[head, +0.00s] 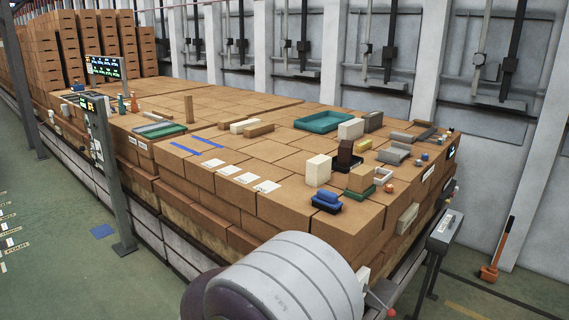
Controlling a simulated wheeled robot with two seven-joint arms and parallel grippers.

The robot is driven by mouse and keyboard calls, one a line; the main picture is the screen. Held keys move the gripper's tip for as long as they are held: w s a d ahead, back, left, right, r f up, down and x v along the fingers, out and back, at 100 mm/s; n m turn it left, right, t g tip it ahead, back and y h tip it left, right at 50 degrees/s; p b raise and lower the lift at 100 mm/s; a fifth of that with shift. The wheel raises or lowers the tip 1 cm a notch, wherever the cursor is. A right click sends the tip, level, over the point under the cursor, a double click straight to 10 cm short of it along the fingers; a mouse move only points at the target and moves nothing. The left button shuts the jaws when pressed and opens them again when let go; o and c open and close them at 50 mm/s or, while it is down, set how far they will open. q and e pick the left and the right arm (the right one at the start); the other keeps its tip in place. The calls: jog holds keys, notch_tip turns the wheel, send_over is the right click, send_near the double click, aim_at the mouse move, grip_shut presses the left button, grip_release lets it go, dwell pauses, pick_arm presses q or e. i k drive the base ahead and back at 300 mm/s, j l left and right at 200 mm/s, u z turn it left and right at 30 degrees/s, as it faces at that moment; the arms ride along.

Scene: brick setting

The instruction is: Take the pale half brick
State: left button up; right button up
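Several pale blocks lie on the brick-topped surface, and I cannot tell for sure which is the pale half brick. A short cream block (317,171) stands upright near the front right, left of a dark brown block. Another short pale block (350,129) stands farther back, beside the teal tray. A longer, low pale block (243,126) lies nearer the middle, beside a tan one. Neither of my grippers shows in the head view.
Near the cream block are a dark tray with blue pieces (327,202), the dark brown block (346,155) and a tan block (361,178). A teal tray (303,124) lies behind. White cards (247,177) lie front left. A large grey cylinder (285,278) fills the lower foreground.

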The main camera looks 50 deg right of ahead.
aim_at(318, 168)
jog(key=i+z, duration=0.3)
jog(key=i, duration=0.2)
jog(key=i+j+z, duration=0.25)
jog(key=i, duration=0.25)
jog(key=i+j+z, duration=0.3)
jog(key=i, duration=0.2)
jog(key=l, duration=0.1)
